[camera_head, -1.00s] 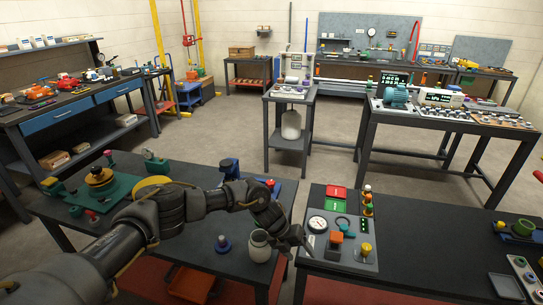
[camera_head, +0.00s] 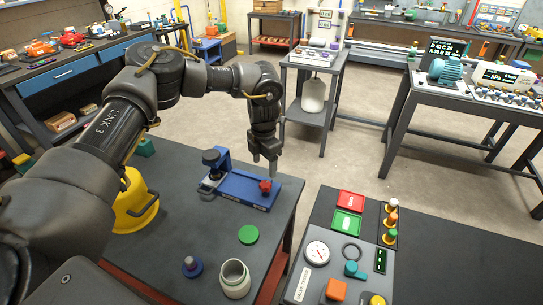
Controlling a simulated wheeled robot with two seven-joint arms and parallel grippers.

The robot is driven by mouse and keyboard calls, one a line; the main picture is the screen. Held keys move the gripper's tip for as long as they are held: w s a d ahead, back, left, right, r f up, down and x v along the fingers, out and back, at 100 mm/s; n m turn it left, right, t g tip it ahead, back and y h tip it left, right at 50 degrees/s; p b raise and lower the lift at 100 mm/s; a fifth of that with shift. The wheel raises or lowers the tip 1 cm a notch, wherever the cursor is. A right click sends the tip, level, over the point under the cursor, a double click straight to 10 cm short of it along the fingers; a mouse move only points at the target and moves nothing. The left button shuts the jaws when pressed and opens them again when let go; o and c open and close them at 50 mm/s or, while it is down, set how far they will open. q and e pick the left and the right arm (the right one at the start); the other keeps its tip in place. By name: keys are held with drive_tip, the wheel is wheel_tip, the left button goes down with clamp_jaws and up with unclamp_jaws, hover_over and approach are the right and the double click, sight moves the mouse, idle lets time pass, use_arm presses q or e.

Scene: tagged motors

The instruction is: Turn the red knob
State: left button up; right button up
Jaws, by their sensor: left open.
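The red knob (camera_head: 265,186) sits at the right end of a blue fixture (camera_head: 240,188) on the near left table. My left gripper (camera_head: 264,168) points downward just above and behind the red knob. Its jaws are open and nothing shows between them. In this view the fingertips nearly overlap the top of the knob, so I cannot tell whether they touch it. A black cylindrical part (camera_head: 211,160) stands at the fixture's left end. My right gripper is not in view.
A white jar (camera_head: 235,279), a green disc (camera_head: 249,234) and a blue knob-like piece (camera_head: 192,266) are on the near table. A yellow round part (camera_head: 136,205) sits beside my arm. A control panel (camera_head: 318,275) with gauge and buttons is at right, across a gap.

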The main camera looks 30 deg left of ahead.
sight(265, 184)
use_arm(q)
drive_tip(key=shift+s, duration=0.2)
drive_tip(key=shift+f, duration=0.1)
wheel_tip(265, 184, down, 8)
drive_tip(key=b, duration=0.7)
drive_tip(key=shift+w, duration=0.1)
drive_tip(key=shift+d+f+b, duration=0.1)
drive_tip(key=shift+f+b, duration=0.35)
drive_tip(key=shift+r, duration=0.1)
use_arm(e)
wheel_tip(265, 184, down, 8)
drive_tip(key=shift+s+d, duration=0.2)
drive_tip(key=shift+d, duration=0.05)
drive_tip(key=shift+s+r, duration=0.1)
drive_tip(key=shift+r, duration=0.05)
